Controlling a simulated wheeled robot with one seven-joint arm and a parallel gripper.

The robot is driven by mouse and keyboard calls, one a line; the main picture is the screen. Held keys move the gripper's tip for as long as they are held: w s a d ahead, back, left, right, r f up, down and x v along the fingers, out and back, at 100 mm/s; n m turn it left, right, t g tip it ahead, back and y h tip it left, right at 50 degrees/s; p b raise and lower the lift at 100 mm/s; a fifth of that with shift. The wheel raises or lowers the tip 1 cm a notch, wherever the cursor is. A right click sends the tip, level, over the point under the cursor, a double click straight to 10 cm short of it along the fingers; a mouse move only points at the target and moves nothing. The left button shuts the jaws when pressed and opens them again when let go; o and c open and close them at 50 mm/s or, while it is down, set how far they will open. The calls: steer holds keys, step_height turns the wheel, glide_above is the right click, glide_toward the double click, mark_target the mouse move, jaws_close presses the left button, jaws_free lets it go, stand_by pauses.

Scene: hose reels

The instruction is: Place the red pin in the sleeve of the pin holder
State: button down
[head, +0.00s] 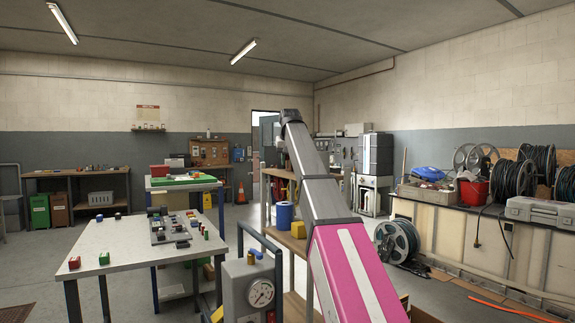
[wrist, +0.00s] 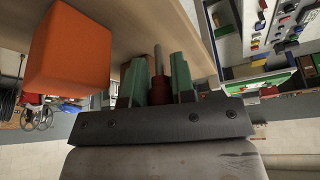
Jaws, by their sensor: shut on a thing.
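In the wrist view my gripper (wrist: 158,75) has two green fingertips, shut on a red pin. The red pin (wrist: 157,90) stands between the fingertips; its dark red part is low and a thin grey shaft rises above it. In the head view my arm reaches up and away, and the gripper itself cannot be made out. I cannot identify the pin holder or its sleeve for certain in either view.
An orange block (wrist: 68,50) is close to the gripper in the wrist view, by a wooden surface (wrist: 125,18). In the head view a white table (head: 120,240) carries small coloured items. A gauge box (head: 250,290) stands in front.

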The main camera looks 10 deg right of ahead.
steer(key=shift+f, duration=0.7)
steer(key=shift+f, duration=0.1)
steer(key=c, duration=1)
jaws_free()
steer(key=shift+o, duration=0.2)
